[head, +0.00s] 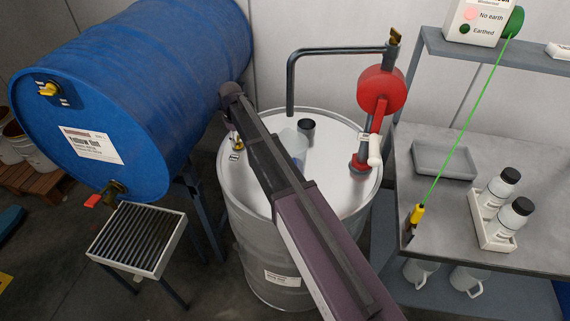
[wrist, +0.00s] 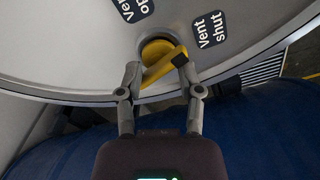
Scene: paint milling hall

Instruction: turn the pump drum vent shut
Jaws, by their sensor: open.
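The pump drum (head: 265,225) is a pale steel drum with a light lid, in the middle of the head view. Its yellow vent (head: 238,145) is at the left of the lid, partly hidden by my arm. In the wrist view the yellow vent lever (wrist: 163,67) has a dark end towards the right finger, on the side of the "Vent shut" label (wrist: 209,29). The "Vent open" label (wrist: 133,8) is at upper left, cut off. My gripper (wrist: 157,78) is open, its fingers either side of the lever; contact cannot be told.
A blue drum (head: 150,90) lies on a stand at the left, close to my arm. A red pump (head: 381,90) with a bent pipe stands on the lid. A grey bench (head: 470,210) with bottles is at the right. A grate tray (head: 137,240) is at lower left.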

